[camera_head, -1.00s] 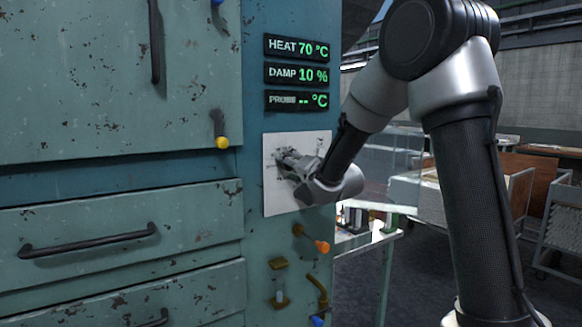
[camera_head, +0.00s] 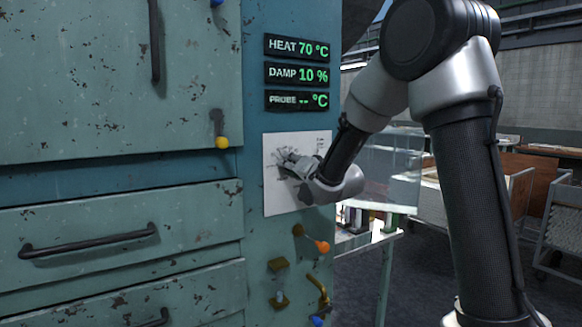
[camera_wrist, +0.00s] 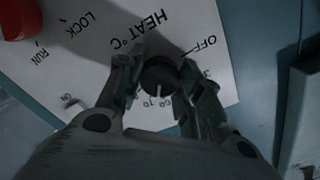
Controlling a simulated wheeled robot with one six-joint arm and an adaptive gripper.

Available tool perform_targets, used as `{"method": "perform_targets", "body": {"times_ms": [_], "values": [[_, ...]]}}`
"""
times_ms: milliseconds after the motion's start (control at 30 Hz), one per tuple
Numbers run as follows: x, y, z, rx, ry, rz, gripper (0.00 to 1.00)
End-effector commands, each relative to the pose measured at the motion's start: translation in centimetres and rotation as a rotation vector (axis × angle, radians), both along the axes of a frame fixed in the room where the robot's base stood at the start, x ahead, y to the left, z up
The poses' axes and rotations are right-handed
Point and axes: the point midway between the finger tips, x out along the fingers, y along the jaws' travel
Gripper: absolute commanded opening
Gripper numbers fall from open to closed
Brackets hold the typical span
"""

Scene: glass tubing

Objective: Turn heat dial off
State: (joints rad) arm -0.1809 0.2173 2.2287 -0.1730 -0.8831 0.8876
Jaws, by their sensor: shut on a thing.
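The black heat dial (camera_wrist: 160,77) sits on a white panel plate beside the printed words HEAT °C, with an OFF mark at its upper right in the wrist view. Its pale pointer line points down toward the numbers, away from OFF. My gripper (camera_wrist: 158,80) has one finger on each side of the dial and is shut on it. In the head view my gripper (camera_head: 284,164) reaches the white plate (camera_head: 275,202) and hides the dial. The heat display (camera_head: 297,47) reads 70 °C.
A red knob (camera_wrist: 20,18) stands near LOCK and RUN marks on the same plate. Below the plate, an orange-tipped lever (camera_head: 321,247) and brass fittings stick out from the cabinet. Drawers with dark handles (camera_head: 88,241) are at the left.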

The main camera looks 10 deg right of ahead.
Motion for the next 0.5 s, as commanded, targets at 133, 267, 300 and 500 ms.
{"method": "perform_targets", "body": {"times_ms": [133, 267, 300, 500], "values": [[-0.02, -0.02, -0.13, -0.125, -0.038, 0.000, 0.12], [-0.02, -0.03, -0.13, -0.243, -0.076, 0.000, 0.12], [-0.02, -0.03, -0.13, -0.280, -0.088, 0.000, 0.12], [-0.03, -0.04, -0.16, -0.460, -0.147, 0.000, 0.12]]}}
